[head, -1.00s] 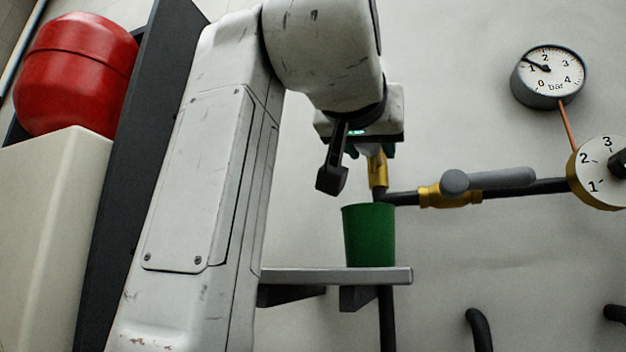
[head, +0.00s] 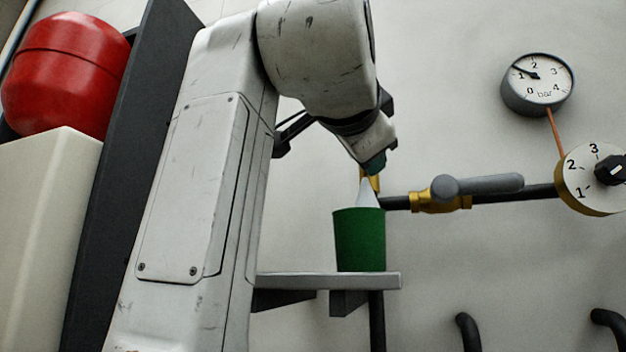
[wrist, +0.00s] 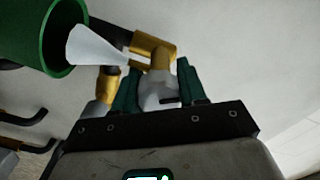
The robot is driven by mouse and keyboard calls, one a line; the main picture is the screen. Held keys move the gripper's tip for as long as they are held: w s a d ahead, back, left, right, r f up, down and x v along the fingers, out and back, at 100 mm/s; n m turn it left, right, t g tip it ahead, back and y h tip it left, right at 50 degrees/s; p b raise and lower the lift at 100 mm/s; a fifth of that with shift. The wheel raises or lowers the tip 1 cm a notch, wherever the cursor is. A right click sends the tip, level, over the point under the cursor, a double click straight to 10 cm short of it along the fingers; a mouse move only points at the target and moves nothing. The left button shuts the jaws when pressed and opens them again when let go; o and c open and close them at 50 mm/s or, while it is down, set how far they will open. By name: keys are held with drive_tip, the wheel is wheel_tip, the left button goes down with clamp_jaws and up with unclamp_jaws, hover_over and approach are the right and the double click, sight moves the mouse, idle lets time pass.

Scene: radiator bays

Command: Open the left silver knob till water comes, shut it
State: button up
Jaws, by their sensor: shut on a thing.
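My gripper (wrist: 158,88) is shut on the silver knob (wrist: 160,96) of a brass outlet valve (wrist: 155,50); a green finger lies on each side of the knob. In the head view my gripper (head: 375,163) is at the brass valve (head: 368,182), and the knob is hidden there. A whitish stream of water (head: 368,196) runs from the outlet into the green cup (head: 360,242). The stream (wrist: 95,47) and cup (wrist: 52,40) also show in the wrist view. The water level inside the cup cannot be seen.
The cup stands on a grey wall shelf (head: 330,281). Right of the valve is a grey lever (head: 480,186) on a dark pipe, with a pressure gauge (head: 537,84) and a numbered dial (head: 590,178). A red tank (head: 65,75) is at the left.

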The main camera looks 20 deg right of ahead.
drive_tip(key=shift+m, duration=1)
drive_tip(key=o, duration=1)
drive_tip(key=shift+s, duration=0.1)
drive_tip(key=b+v, duration=0.3)
drive_tip(key=v, duration=0.7)
drive_tip(key=shift+s+a, duration=0.2)
drive_tip(key=shift+s, duration=0.05)
drive_tip(key=shift+f+b, duration=0.1)
drive_tip(key=shift+b, duration=0.2)
